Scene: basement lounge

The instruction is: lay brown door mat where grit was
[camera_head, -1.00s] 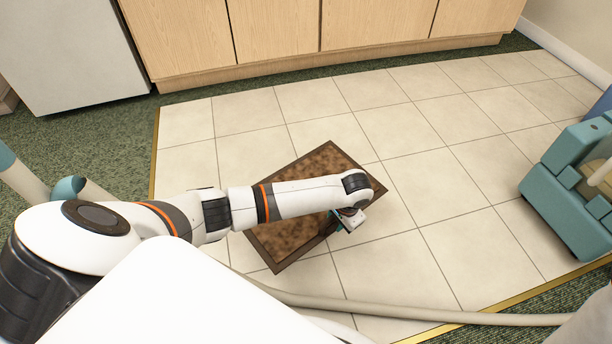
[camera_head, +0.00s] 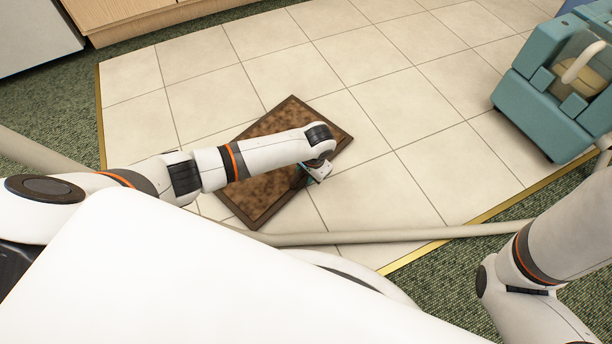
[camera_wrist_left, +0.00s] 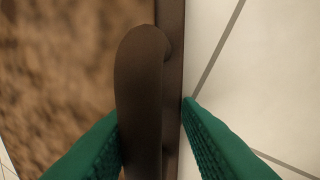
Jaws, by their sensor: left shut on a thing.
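The brown door mat (camera_head: 287,118) has a mottled brown middle and a dark border. It lies slanted over the pale tile floor, partly hidden under my left arm. I cannot tell whether it rests flat or is held slightly up. My left gripper (camera_head: 308,178) is at the mat's right-hand long edge. In the left wrist view, the green fingers (camera_wrist_left: 152,140) are on both sides of a dark, rounded raised piece at the mat's border (camera_wrist_left: 145,90), shut on it. My right arm shows at the right; its gripper is out of view. No grit shows on the visible tiles.
A teal machine (camera_head: 545,100) stands on the tiles at the right. A beige hose (camera_head: 400,234) runs across the floor just in front of the mat. A gold strip (camera_head: 440,240) borders the green carpet (camera_head: 430,275). Wooden cabinets (camera_head: 120,18) stand at the back left. Tiles behind the mat are clear.

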